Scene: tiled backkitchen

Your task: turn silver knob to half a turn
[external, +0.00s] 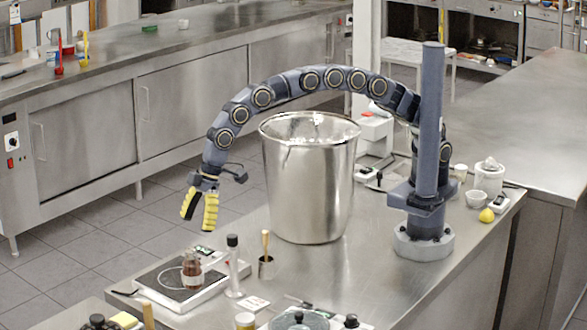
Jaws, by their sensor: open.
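My gripper (198,217) has two yellow ribbed fingers pointing down, with a gap between them and nothing in it. It hangs in the air left of the large steel pot, above and behind the hot plate. I cannot make out a silver knob for certain. The hot plate (164,276), a flat unit with a dark top, stands on the near counter, and any knob on it is too small to tell.
A large steel pot (308,185) stands under my arched arm. Jars crowd the front edge.

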